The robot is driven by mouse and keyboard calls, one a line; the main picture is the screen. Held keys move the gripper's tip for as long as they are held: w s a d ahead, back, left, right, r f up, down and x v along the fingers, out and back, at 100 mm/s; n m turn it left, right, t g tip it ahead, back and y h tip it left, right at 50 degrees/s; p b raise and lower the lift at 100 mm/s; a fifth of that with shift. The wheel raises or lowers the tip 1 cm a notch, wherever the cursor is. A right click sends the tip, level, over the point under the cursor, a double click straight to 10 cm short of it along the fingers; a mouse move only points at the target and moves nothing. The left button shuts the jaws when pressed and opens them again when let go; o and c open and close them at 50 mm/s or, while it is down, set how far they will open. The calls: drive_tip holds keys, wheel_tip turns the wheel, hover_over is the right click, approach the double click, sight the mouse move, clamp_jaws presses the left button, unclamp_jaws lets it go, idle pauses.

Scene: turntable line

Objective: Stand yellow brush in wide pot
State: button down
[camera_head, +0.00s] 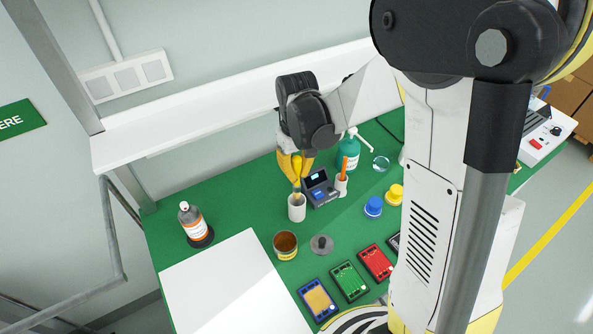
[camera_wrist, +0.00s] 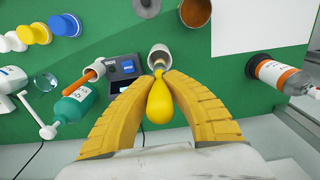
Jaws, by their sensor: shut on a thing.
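My gripper (camera_head: 296,166) is shut on the yellow brush (camera_wrist: 158,102); in the wrist view its two yellow fingers (camera_wrist: 159,78) close on either side of the brush's handle. The thick yellow end points back toward my wrist and the other end points down. The white wide pot (camera_head: 297,208) stands upright on the green bench directly below my gripper; it also shows in the wrist view (camera_wrist: 159,57). The brush's lower end lines up with the pot's mouth. I cannot tell how far inside it is.
A narrower white pot (camera_head: 341,185) with an orange-handled brush stands right of a dark device (camera_head: 320,189). A brown-filled can (camera_head: 285,246) is in front. A bottle (camera_head: 191,221) stands left. A green pump bottle (camera_head: 355,150) stands behind. A white board (camera_head: 233,290) lies front left.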

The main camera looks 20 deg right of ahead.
sight(297, 157)
drive_tip(key=shift+f+b, duration=2.3)
drive_tip(key=shift+f, duration=0.65)
drive_tip(key=c, duration=1.5)
unclamp_jaws()
drive_tip(key=shift+r, duration=0.1)
wheel_tip(297, 157, up, 12)
drive_tip(key=shift+s, duration=0.1)
